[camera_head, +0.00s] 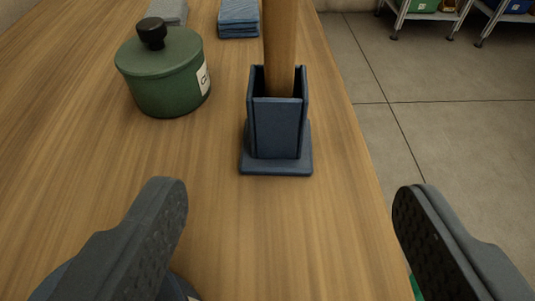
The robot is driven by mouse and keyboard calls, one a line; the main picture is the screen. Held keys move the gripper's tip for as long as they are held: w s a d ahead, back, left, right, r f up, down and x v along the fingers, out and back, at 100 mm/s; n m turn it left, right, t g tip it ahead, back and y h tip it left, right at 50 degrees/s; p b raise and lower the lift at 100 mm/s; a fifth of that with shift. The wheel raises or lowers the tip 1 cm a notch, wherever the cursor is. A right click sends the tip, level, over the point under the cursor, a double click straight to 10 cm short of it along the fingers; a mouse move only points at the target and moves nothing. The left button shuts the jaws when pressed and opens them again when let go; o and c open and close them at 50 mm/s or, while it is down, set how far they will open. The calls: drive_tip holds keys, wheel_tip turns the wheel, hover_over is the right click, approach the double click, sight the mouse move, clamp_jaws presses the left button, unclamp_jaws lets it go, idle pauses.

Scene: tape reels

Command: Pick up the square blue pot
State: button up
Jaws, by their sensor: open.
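The square blue pot (278,130) stands upright on the wooden table, a little right of the picture's centre line. It has a wider square base plate, and a thick wooden post or handle (280,45) rises out of its open top. My gripper (290,205) is open and empty, its two dark fingers spread wide at the lower left and lower right. The pot lies ahead of the fingers, between their lines, and neither finger touches it.
A green lidded pot (165,75) with a black knob stands left of the blue pot. Folded blue cloths (238,18) and grey cloths (168,11) lie behind. The table (110,160) ends just right of the pot. A dark blue object is partly hidden under the left finger.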

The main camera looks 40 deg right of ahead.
drive_tip(key=b, duration=0.1)
approach(278, 92)
drive_tip(key=x, duration=0.3)
drive_tip(key=shift+s+d+f, duration=0.1)
drive_tip(key=shift+d+f, duration=0.05)
drive_tip(key=shift+d, duration=0.15)
drive_tip(key=shift+b+x, duration=0.55)
drive_tip(key=shift+x, duration=2.2)
drive_tip(key=shift+w+a, duration=0.2)
drive_tip(key=shift+c, duration=0.4)
clamp_jaws()
